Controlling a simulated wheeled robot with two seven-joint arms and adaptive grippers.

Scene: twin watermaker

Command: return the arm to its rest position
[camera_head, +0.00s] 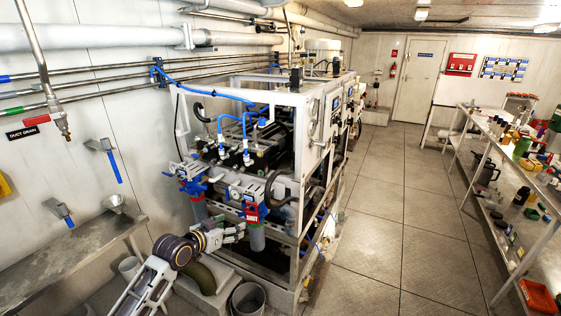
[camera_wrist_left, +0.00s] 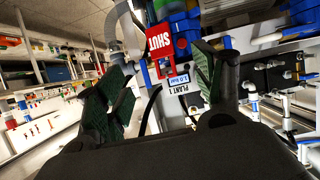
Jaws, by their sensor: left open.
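My left arm (camera_head: 172,252) comes in from the lower left in the head view, bent at a black and bronze joint. My left gripper (camera_head: 236,232) is at its end, beside the front of the watermaker frame and just left of the red and blue valve (camera_head: 253,211). In the left wrist view the fingers of my left gripper (camera_wrist_left: 162,88) stand wide apart with green pads and nothing between them. A red tag reading SHUT (camera_wrist_left: 159,40) and a label reading PLANT 1 (camera_wrist_left: 184,82) show beyond the fingers. My right gripper is in neither view.
The white watermaker frame (camera_head: 300,103) with pipes and hoses stands close to the gripper. A second blue valve (camera_head: 192,180) is to its left. A metal bench (camera_head: 60,252) lines the left wall. A bucket (camera_head: 247,300) stands below. The tiled floor (camera_head: 395,220) at right is clear, before a cluttered shelf (camera_head: 500,170).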

